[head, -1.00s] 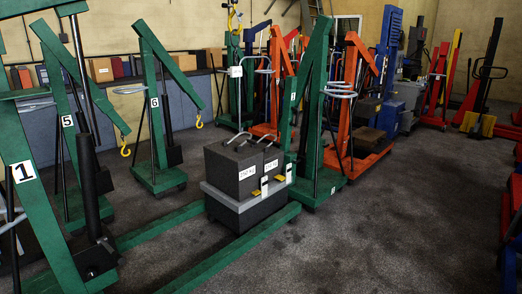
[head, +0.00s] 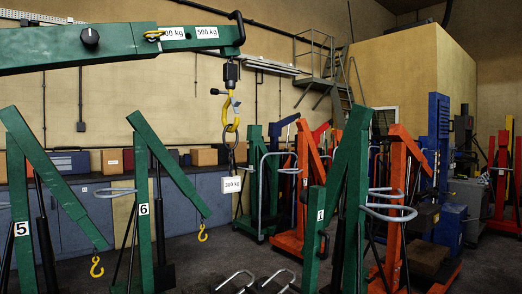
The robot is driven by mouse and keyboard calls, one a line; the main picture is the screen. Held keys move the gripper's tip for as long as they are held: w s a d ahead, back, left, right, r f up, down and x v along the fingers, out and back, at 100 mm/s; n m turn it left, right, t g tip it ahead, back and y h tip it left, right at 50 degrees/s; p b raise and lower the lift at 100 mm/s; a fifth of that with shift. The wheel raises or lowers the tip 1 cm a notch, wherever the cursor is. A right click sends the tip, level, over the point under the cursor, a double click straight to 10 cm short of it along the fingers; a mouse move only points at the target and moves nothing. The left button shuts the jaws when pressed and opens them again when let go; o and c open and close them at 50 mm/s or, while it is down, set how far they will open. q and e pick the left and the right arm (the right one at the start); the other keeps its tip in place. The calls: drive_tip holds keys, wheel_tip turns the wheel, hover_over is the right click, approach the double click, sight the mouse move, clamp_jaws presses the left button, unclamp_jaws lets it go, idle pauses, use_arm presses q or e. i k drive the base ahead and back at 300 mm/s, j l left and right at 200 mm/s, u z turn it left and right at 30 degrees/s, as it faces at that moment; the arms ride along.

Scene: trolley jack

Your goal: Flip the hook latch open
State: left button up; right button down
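A yellow hook (head: 227,108) hangs from a black swivel block (head: 231,74) at the end of a green crane boom (head: 130,45). A small grey piece at the hook's throat (head: 236,102) looks like its latch; it is too small to tell whether it is open or shut. A ring (head: 232,127) hangs at the hook's lower curve, with a thin sling (head: 232,155) and a white 300 kg tag (head: 231,184) below it. Neither of my grippers is in view.
Metal lifting handles (head: 235,281) show at the bottom edge. Green cranes numbered 5 and 6 stand left, with yellow hooks (head: 203,233) (head: 96,266). A green post (head: 350,200) and an orange crane (head: 399,190) stand right. Open air surrounds the hanging hook.

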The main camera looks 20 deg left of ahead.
sight(236, 105)
drive_tip(key=i+l+u, duration=0.1)
drive_tip(key=i+u, duration=0.25)
drive_tip(key=i+l+u, duration=0.2)
drive_tip(key=u, duration=0.15)
drive_tip(key=i+l+u, duration=0.55)
drive_tip(key=u, duration=0.15)
drive_tip(key=i+l+u, duration=0.2)
drive_tip(key=l+u, duration=0.15)
drive_tip(key=i+l+u, duration=0.1)
drive_tip(key=l+u, duration=0.25)
drive_tip(key=l, duration=0.2)
drive_tip(key=l+u, duration=0.7)
drive_tip(key=l, duration=0.25)
